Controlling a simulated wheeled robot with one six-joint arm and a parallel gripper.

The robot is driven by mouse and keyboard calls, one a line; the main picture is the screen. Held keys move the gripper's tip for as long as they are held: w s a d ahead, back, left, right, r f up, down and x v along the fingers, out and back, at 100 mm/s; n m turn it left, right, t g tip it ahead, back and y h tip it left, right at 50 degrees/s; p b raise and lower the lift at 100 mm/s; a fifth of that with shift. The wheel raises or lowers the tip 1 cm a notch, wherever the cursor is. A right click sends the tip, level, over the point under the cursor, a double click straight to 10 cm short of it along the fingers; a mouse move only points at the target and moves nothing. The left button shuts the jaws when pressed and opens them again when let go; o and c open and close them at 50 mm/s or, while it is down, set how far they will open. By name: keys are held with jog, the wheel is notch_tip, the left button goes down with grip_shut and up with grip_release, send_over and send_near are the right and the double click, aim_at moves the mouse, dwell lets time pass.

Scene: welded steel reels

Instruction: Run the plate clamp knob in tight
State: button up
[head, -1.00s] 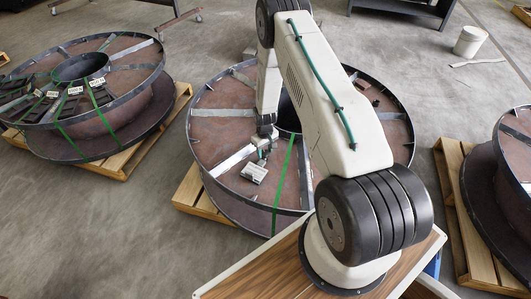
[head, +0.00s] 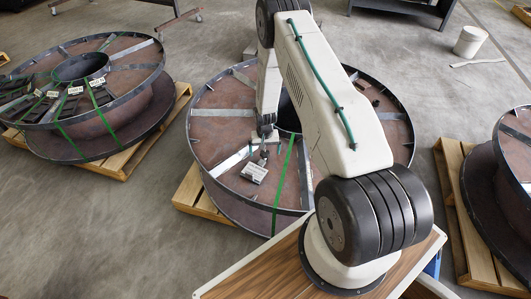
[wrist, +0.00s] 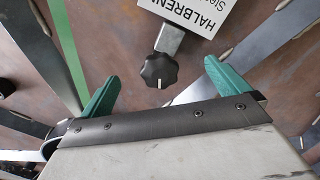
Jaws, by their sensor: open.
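The black lobed plate clamp knob (wrist: 158,70) sits on the end of a grey metal clamp bar (wrist: 169,38) in the wrist view. The bar runs up to a white printed plate (wrist: 200,12), which also shows on the reel in the head view (head: 254,173). My gripper (wrist: 162,74) is open, its two green fingers on either side of the knob with a gap on both sides. It holds nothing. In the head view my gripper (head: 264,140) is above the reel's top face, just beyond the plate. Finger height relative to the knob is unclear.
The brown steel reel (head: 222,128) has grey spokes and a green strap (head: 284,172) right of the plate. It rests on a wooden pallet (head: 188,194). Another reel (head: 130,62) stands left and one (head: 512,165) at the right edge. Grey floor between them is clear.

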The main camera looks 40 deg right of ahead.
jog(key=shift+r, duration=3.5)
jog(key=s+a+g, duration=0.2)
jog(key=s, duration=0.3)
notch_tip(320, 180, up, 21)
jog(key=n+g+y, duration=0.1)
jog(key=n+g, duration=0.1)
send_over(265, 152)
jog(key=s+a, duration=0.8)
jog(key=s, duration=0.4)
jog(key=s+a+r+n, duration=0.1)
jog(key=s+a+r, duration=0.15)
jog(key=r, duration=0.45)
jog(key=s+a+r, duration=0.2)
jog(key=s+r, duration=0.2)
jog(key=r, duration=0.2)
jog(key=s+a+r+n+t+h, duration=0.1)
jog(key=s+a+r+n+t, duration=0.2)
jog(key=s+r, duration=1.3)
jog(key=a+t, duration=0.2)
jog(key=a, duration=0.1)
jog(key=shift+s+a, duration=0.25)
jog(key=shift+s, duration=0.05)
